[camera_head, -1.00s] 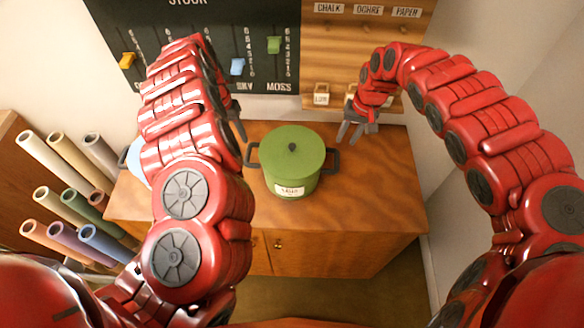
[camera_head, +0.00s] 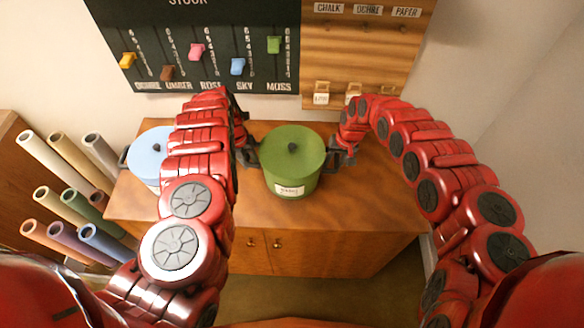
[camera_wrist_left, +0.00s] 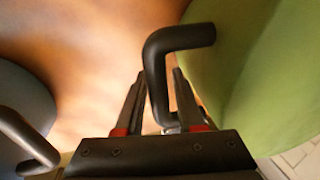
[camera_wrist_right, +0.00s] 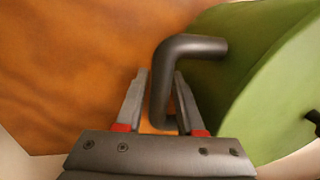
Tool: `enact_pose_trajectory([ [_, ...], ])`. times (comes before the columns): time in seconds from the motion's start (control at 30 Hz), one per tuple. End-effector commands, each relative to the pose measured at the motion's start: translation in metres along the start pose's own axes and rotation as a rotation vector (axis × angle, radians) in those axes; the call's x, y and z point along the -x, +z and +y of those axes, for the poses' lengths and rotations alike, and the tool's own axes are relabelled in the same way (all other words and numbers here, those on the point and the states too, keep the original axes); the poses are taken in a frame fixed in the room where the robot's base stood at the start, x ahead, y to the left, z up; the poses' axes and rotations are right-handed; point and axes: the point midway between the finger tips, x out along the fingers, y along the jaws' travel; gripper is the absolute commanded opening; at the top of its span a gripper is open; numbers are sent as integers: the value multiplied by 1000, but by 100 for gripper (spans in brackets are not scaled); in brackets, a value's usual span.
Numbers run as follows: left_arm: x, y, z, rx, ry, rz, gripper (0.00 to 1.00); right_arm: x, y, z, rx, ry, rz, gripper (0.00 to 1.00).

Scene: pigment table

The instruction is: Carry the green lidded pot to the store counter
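The green lidded pot (camera_head: 292,160) stands upright on the wooden cabinet, with a white label on its front and a dark handle on each side. My left gripper (camera_head: 246,154) is at the pot's left handle. In the left wrist view its fingers (camera_wrist_left: 157,95) are open, one on each side of the handle (camera_wrist_left: 155,70). My right gripper (camera_head: 338,155) is at the right handle. In the right wrist view its fingers (camera_wrist_right: 160,95) are open on both sides of the handle (camera_wrist_right: 165,75). The pot also fills the right of both wrist views.
A light blue pot (camera_head: 148,158) stands left of the green one, partly hidden by my left arm. Rolled tubes (camera_head: 75,190) stand in a rack at the left. A stock board (camera_head: 205,50) and a wooden hook panel (camera_head: 365,50) are behind. The cabinet top (camera_head: 375,200) is clear at the right.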

Motion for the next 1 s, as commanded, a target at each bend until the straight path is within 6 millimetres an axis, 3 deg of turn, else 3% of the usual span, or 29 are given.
enact_pose_trajectory([
  [0.27, -1, 0, 0, 0, 0, 0, 37, -1, 0, 0, 0, 0, 0, 37],
  [0.5, -1, 0, 0, 0, 0, 0, 0, 0, 0, 0, -1, 0, 0, 0],
  [1.0, -1, 0, 0, 0, 0, 0, 0, 0, 0, 0, -1, 0, 1, 0],
])
